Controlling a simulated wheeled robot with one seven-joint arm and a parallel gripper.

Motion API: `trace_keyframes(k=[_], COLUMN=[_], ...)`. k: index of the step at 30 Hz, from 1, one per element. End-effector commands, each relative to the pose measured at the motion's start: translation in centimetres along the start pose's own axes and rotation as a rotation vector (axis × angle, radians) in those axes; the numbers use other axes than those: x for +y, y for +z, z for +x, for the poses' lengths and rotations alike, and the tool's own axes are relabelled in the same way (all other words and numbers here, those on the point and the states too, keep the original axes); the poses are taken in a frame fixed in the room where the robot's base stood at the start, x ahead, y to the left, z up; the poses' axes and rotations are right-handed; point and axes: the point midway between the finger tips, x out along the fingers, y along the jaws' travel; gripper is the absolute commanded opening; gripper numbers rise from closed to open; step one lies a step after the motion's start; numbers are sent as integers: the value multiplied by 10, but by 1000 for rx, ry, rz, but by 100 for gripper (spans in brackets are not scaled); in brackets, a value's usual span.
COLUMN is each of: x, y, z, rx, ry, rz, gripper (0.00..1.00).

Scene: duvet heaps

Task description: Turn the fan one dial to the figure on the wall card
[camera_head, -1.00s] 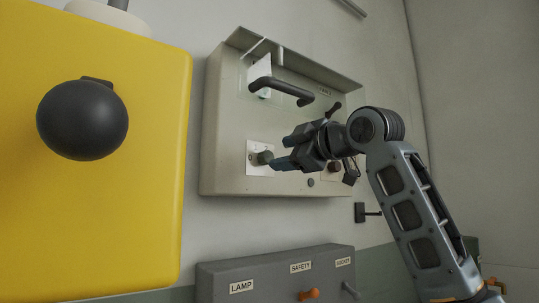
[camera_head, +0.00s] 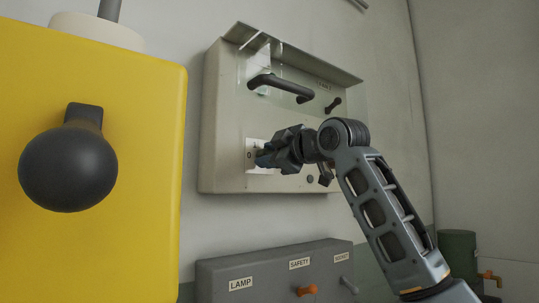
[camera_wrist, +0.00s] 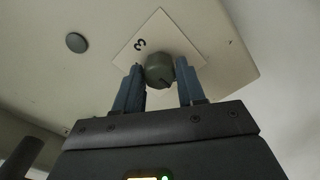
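In the head view my gripper (camera_head: 264,160) is at the lower left dial of the pale wall box (camera_head: 222,120), over its white plate (camera_head: 250,146). The wrist view shows the grey-green dial (camera_wrist: 159,70) between my two fingers (camera_wrist: 160,85). The fingers stand one on each side, very close to it; I read them as open, though contact is hard to judge. A dark mark shows on the dial's face. A figure 3 shows on its plate (camera_wrist: 150,36). A pale card (camera_head: 264,62) is partly hidden behind the black handle; I cannot read it.
A black bar handle (camera_head: 281,86) and a clear panel sit above my gripper. A yellow box (camera_head: 130,130) with a black knob (camera_head: 68,170) fills the left foreground. A grey box (camera_head: 270,270) labelled LAMP and SAFETY is below, with an orange-tipped lever (camera_head: 307,290).

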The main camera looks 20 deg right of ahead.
Motion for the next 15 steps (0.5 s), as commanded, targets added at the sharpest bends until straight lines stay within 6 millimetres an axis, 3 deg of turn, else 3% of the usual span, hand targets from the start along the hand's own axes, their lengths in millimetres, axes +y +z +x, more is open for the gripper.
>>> trace_keyframes(k=[10,15], x=[0,0], y=[0,0], z=[0,0], rx=[0,0], ry=[-1,-1], rz=[0,8], gripper=[6,5])
